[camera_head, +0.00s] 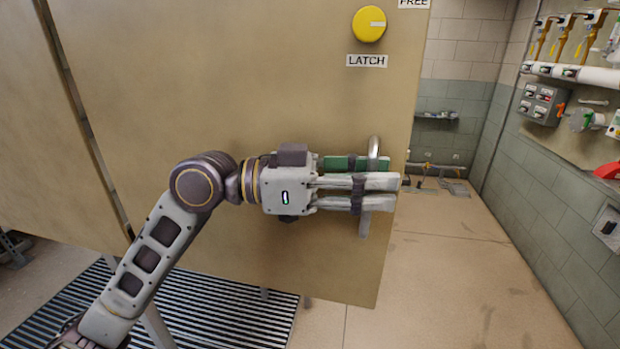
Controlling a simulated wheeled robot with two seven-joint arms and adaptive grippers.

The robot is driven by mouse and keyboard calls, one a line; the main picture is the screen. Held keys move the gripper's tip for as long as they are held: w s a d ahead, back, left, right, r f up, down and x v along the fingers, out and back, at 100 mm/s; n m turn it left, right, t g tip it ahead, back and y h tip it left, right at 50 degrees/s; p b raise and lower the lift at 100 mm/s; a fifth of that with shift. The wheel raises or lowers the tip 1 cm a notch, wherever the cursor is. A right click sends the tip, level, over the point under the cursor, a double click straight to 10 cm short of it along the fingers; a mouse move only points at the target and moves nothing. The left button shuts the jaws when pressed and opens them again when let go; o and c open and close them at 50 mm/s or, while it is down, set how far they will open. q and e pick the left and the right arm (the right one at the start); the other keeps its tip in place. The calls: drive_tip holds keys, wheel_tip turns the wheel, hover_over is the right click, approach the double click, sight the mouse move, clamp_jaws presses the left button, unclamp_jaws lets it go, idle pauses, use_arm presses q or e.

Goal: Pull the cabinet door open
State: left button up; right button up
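The tan cabinet door (230,80) fills the middle of the view. A grey upright bar handle (374,148) is near its right edge. My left gripper (378,188) reaches in from the left, with its fingers pointing right across the handle. The handle passes between the fingers, which look shut on it; its middle is hidden by them. A yellow round knob (369,24) above a LATCH label (367,61) has its white mark pointing right. A FREE label (414,3) is cut off at the top. My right gripper is not in view.
A dark gap (85,120) runs down the door's left side. A black slatted floor grate (240,306) lies below. Bare tan floor (450,270) is free to the right. The right wall carries pipes and a grey switch box (542,103).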

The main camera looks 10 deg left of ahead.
use_arm(q)
drive_tip(key=s+a, duration=0.1)
drive_tip(key=a, duration=1.1)
idle(0.4)
idle(0.4)
